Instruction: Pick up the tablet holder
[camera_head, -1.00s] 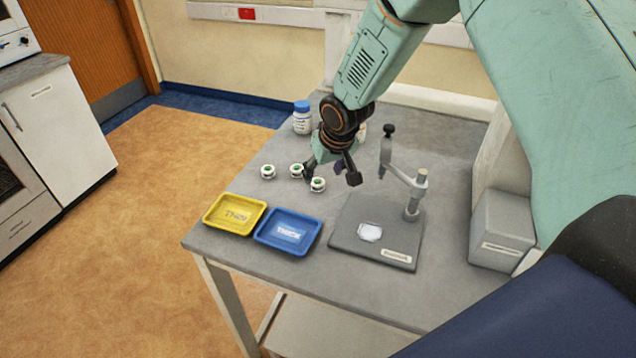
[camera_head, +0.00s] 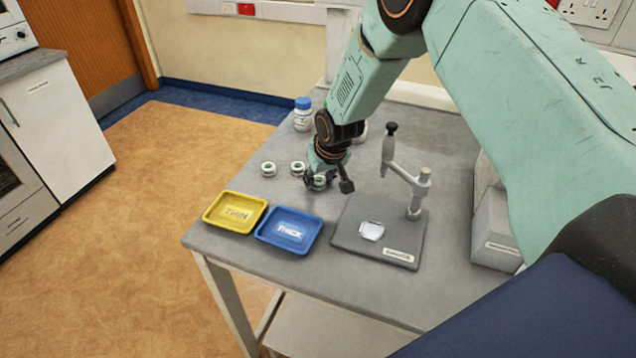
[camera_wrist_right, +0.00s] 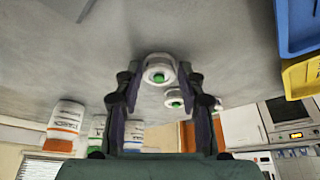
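Three small white round holders with green centres are on the grey table in the head view: one at the left (camera_head: 268,169), one in the middle (camera_head: 297,168) and one at the right (camera_head: 319,182). My right gripper (camera_head: 326,184) is low over the right holder and partly covers it. In the right wrist view, that holder (camera_wrist_right: 158,68) sits between the parted fingertips of my right gripper (camera_wrist_right: 160,78); whether they touch it is unclear. Another holder (camera_wrist_right: 174,98) shows behind it. My left gripper is out of view.
A yellow tray (camera_head: 212,217) marked THIN and a blue tray (camera_head: 262,232) marked THICK lie at the table's front left. A grey stand (camera_head: 348,236) with an upright post is to the right. A blue-capped bottle (camera_head: 302,118) stands behind.

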